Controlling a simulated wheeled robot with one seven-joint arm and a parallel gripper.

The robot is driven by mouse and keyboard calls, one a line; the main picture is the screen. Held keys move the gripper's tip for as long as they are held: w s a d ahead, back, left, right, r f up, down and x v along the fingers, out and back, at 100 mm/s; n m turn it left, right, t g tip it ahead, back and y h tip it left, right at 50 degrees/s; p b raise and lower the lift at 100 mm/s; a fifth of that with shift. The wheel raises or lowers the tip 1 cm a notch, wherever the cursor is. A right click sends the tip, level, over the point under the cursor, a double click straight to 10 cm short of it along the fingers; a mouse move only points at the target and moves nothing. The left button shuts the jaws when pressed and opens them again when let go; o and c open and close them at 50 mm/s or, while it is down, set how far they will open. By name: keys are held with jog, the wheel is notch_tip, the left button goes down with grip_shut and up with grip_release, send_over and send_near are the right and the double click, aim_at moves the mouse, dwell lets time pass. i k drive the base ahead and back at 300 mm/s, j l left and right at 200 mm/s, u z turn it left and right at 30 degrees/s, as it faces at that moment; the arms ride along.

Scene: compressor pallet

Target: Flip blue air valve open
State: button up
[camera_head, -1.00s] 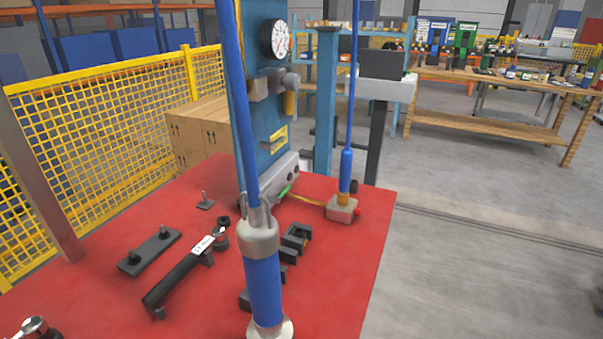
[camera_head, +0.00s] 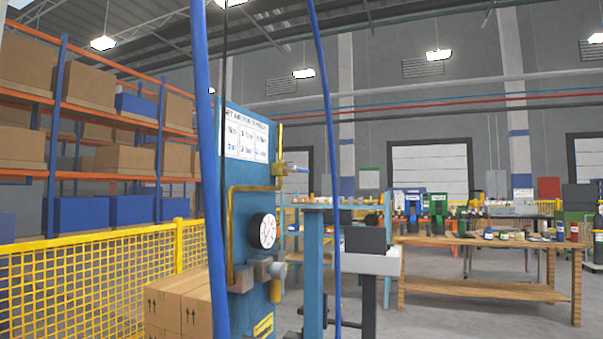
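A small valve (camera_head: 278,169) with a short blue-and-grey lever (camera_head: 296,168) sits on the upper right edge of the blue panel (camera_head: 255,190). The lever points right, roughly level, across the line of the upright yellow pipe (camera_head: 280,135). A yellow pipe (camera_head: 234,225) also bends down the panel's left side. Below the valve are a round white gauge (camera_head: 263,231) and a grey regulator (camera_head: 262,272) on the panel. My gripper is not in view.
A thick blue hose (camera_head: 210,170) hangs left of the panel, and a thinner one (camera_head: 328,110) hangs to its right. Cartons (camera_head: 180,305) and a yellow mesh fence (camera_head: 90,270) stand left. A wooden workbench (camera_head: 490,290) stands behind on the right.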

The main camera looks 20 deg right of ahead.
aim_at(288, 168)
jog(key=i+l, duration=0.65)
jog(key=l, duration=0.1)
